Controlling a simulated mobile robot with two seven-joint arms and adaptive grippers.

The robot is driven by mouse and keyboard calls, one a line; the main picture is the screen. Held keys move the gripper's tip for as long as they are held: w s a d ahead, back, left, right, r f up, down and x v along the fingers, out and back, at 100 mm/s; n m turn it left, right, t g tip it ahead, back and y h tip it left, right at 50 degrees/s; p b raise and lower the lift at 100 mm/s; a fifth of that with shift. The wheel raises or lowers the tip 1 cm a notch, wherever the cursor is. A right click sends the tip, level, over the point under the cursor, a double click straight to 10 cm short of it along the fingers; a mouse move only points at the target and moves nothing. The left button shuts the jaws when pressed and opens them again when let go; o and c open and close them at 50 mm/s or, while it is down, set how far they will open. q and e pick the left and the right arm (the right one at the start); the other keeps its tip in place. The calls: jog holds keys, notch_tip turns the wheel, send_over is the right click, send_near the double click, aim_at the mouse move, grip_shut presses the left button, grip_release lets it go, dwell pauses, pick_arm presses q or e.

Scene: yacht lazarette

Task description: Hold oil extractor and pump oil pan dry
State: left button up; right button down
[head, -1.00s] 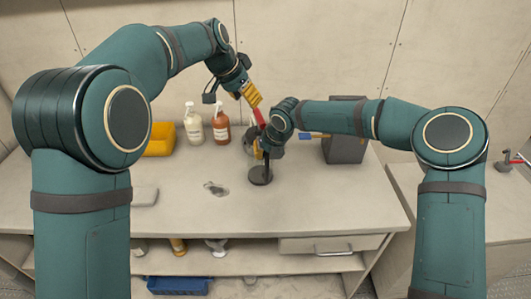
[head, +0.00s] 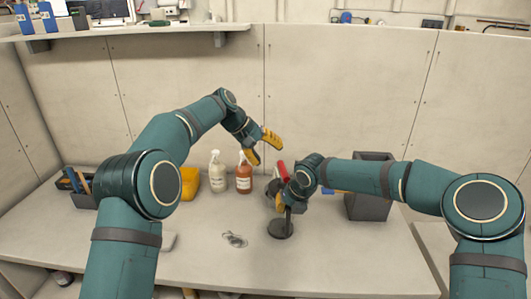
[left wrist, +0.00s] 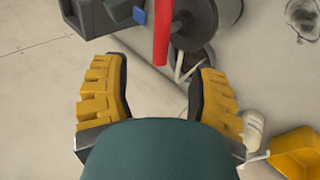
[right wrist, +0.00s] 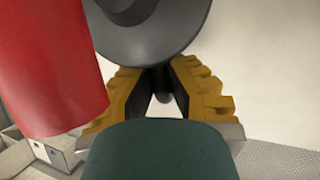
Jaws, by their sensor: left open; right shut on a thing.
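The oil extractor is a dark tool with a red handle (head: 282,170), standing on the bench. The red handle also shows in the left wrist view (left wrist: 161,35) and large at the left of the right wrist view (right wrist: 45,70). My left gripper (head: 266,149) is open and empty, just above and left of the handle, apart from it in the head view. My right gripper (head: 284,203) is shut on a dark rod-like part of the extractor (right wrist: 161,84), below a grey disc (right wrist: 155,25). A black round base (head: 281,229) shows below my right gripper. The oil pan cannot be made out.
A white pump bottle (head: 218,176) and a brown pump bottle (head: 243,177) stand left of the extractor, with a yellow bin (head: 189,184) further left. A dark grey box (head: 369,190) stands at right. A small grey item (head: 234,240) lies on the bench (head: 200,262).

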aim_at(280, 165)
pick_arm(q)
jog(key=shift+n, duration=0.5)
jog(key=shift+x, duration=4)
jog(key=shift+a, duration=0.1)
grip_shut()
